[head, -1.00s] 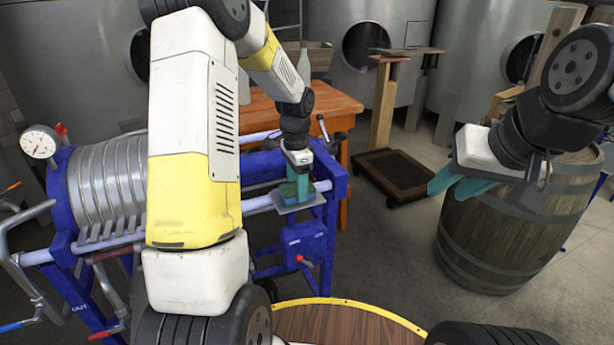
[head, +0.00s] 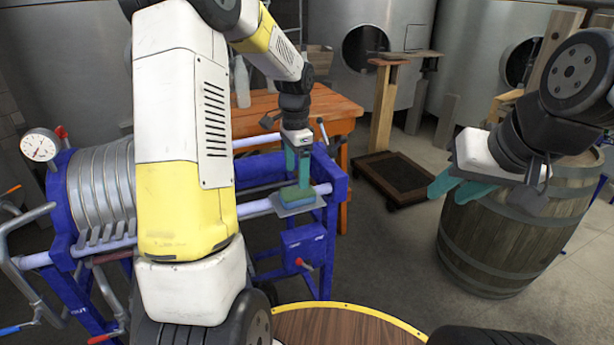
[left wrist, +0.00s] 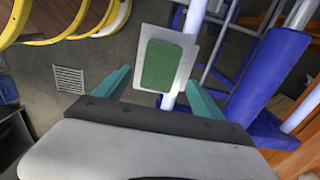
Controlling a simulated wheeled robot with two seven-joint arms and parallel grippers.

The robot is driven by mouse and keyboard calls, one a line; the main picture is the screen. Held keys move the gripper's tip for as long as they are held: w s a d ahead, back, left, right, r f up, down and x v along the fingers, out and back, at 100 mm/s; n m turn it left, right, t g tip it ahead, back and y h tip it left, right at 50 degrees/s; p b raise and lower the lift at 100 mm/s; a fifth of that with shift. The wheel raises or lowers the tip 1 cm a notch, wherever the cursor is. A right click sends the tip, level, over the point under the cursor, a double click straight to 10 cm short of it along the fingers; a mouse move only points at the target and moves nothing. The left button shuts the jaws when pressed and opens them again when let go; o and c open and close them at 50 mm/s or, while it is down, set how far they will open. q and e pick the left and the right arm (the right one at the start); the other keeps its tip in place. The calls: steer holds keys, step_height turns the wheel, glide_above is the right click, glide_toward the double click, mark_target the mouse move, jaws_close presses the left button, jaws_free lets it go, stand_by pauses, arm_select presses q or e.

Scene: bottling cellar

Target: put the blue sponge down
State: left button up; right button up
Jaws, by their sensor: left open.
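The blue sponge (head: 298,201) has a green top and blue sides. It lies flat on a small grey plate (head: 281,211) at the rail of the blue machine. In the left wrist view the sponge (left wrist: 161,66) shows its green face, with the plate's pale rim (left wrist: 187,42) around it. My left gripper (head: 299,178) is just above the sponge, pointing down, open and empty. In the left wrist view its teal fingers (left wrist: 157,80) are spread to either side below the sponge. My right gripper (head: 445,197) is open and empty, in front of the barrel.
The blue machine (head: 303,246) has a ribbed drum and a gauge (head: 39,145) at left. An orange table (head: 335,108) with a bottle (head: 242,84) stands behind. A wooden barrel (head: 500,245) is at right, a wheeled platform scale (head: 393,180) between. Floor in the middle is clear.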

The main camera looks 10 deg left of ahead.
mark_target(297, 191)
arm_select(q)
steer(key=s+r+n+t, duration=0.35)
steer(key=s+r, duration=0.65)
steer(key=r, duration=0.4)
steer(key=s+d+n+t+h, duration=0.2)
steer(key=s+n, duration=0.5)
steer(key=s, duration=0.7)
steer(key=shift+r+t, duration=0.3)
steer(key=shift+t, duration=0.05)
steer(key=shift+s+d, duration=0.1)
